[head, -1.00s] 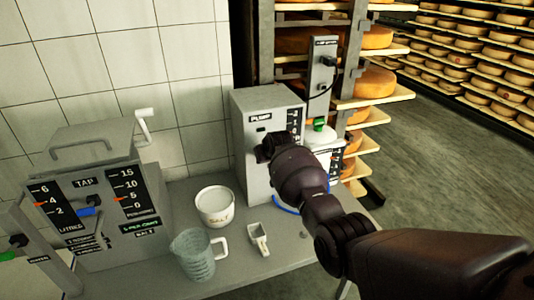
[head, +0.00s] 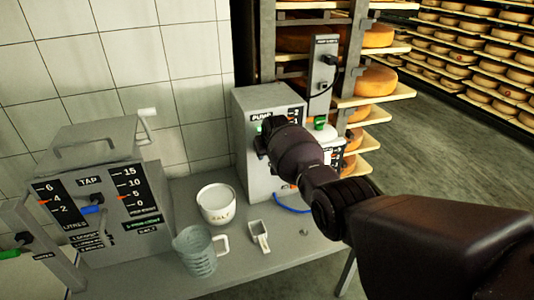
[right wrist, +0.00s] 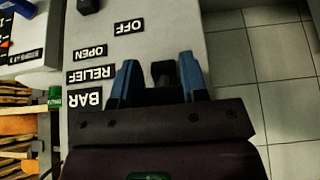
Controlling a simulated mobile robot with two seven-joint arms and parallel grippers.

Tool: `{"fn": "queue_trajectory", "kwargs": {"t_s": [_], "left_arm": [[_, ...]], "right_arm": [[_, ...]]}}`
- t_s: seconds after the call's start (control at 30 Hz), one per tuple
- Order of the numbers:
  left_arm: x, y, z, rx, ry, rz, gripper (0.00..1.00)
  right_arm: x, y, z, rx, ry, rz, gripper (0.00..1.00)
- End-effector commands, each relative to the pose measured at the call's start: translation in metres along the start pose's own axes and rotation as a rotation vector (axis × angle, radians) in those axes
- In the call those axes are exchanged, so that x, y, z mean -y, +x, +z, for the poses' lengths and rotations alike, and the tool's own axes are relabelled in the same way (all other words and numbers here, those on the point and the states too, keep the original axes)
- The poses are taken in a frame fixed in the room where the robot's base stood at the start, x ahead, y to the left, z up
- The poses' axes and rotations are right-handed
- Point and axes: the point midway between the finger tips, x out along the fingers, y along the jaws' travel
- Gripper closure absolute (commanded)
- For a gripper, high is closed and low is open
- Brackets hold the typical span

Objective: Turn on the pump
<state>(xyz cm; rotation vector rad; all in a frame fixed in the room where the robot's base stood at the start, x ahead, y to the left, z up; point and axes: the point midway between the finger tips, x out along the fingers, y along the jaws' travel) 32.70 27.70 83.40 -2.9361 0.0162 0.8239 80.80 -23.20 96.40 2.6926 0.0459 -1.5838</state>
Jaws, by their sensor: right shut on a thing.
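The pump (head: 252,165) is a grey box with a PUMP label at the back of the bench. A small green patch (head: 257,127) shows under that label. My right gripper (head: 265,143) is at the upper front of the pump, and my wrist hides much of the pump's face. In the right wrist view its two blue fingers (right wrist: 160,80) are shut on a black knob (right wrist: 163,71) on the pump panel (right wrist: 190,35). OFF (right wrist: 130,27), OPEN, RELIEF and BAR labels appear upside down beside it. My left gripper is not in view.
The tap unit (head: 105,210) stands at the left. A salt pot (head: 217,204), a clear jug (head: 196,252) and a small scoop (head: 259,236) are on the bench. A blue hose (head: 291,208) lies below my right arm. Cheese shelves (head: 375,95) stand behind at the right.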

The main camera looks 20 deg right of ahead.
Motion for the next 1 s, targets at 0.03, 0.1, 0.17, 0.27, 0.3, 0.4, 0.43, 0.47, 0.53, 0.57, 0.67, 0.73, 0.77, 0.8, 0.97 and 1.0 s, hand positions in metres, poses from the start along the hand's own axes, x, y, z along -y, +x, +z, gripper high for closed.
{"fn": "queue_trajectory", "kwargs": {"t_s": [0.03,0.1,0.17,0.27,0.3,0.4,0.43,0.47,0.53,0.57,0.67,0.73,0.77,0.8,0.97,1.0], "left_arm": [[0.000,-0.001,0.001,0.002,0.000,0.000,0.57],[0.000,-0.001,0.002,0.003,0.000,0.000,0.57],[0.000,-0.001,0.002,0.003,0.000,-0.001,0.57],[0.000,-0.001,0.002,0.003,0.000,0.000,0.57],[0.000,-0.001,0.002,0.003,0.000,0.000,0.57],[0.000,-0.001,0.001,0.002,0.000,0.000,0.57],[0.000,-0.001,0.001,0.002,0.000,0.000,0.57],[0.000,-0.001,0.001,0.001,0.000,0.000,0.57],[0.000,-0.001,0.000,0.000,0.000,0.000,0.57],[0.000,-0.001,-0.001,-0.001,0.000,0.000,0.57],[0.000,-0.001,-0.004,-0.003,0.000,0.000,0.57],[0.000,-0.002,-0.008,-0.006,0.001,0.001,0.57],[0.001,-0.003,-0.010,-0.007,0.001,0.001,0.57],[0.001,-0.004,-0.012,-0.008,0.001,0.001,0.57],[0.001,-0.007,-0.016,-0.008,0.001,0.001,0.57],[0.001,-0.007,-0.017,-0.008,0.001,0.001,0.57]], "right_arm": [[-0.001,-0.001,-0.001,-0.001,0.001,0.001,0.83],[-0.001,-0.001,-0.001,-0.001,0.000,0.001,0.54],[-0.001,-0.001,-0.001,-0.002,0.001,0.001,0.44],[0.000,-0.001,-0.001,-0.002,0.000,0.001,0.34],[0.000,-0.001,-0.001,-0.002,0.000,0.001,0.34],[0.000,0.000,-0.001,-0.002,0.000,0.000,0.34],[0.000,0.000,-0.001,-0.002,0.000,0.000,0.34],[0.000,0.000,-0.001,-0.002,0.000,0.000,0.34],[0.000,-0.001,-0.001,-0.002,0.000,0.000,0.34],[0.000,-0.002,-0.001,-0.002,0.000,0.000,0.34],[0.000,-0.006,-0.001,-0.001,0.000,0.000,0.34],[0.000,-0.011,-0.002,-0.003,0.000,0.000,0.34],[0.000,-0.015,-0.002,-0.004,0.000,0.000,0.34],[0.000,-0.018,-0.001,-0.002,0.000,0.000,0.34],[0.000,-0.035,-0.001,-0.003,0.001,0.000,0.34],[0.000,-0.040,-0.001,-0.004,0.001,0.000,0.34]]}}
